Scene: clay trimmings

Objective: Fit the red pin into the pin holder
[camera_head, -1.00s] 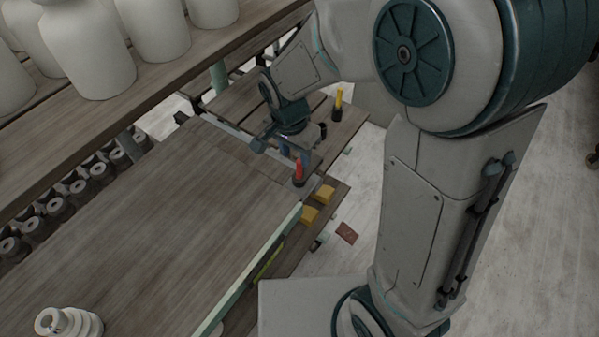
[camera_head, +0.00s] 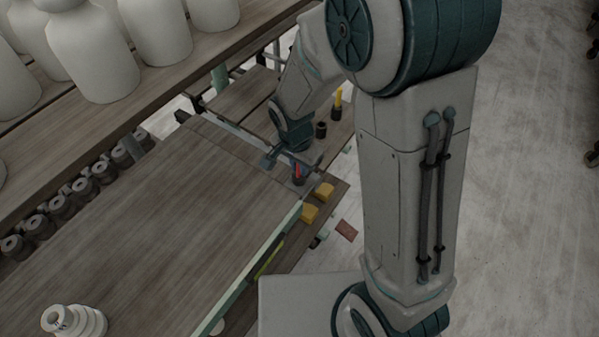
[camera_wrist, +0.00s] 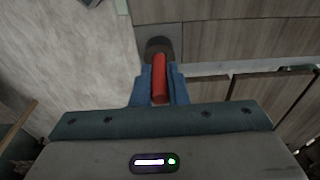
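In the wrist view the red pin (camera_wrist: 159,82) lies between the two blue fingers, and the dark round piece (camera_wrist: 159,47) shows just past the fingertips. My gripper (camera_wrist: 160,75) has its fingers close against both sides of the pin, with no clear gap. In the head view my gripper (camera_head: 295,166) partly hides the pin. An empty-looking black holder (camera_head: 320,130) stands behind it.
A yellow pin (camera_head: 338,98) stands in another black holder beyond. Yellow blocks (camera_head: 317,203) lie right of the red pin at the table edge. White bottles (camera_head: 90,50) fill the upper-left shelf. A white stepped piece (camera_head: 73,321) is at the lower left; the wooden tabletop between is clear.

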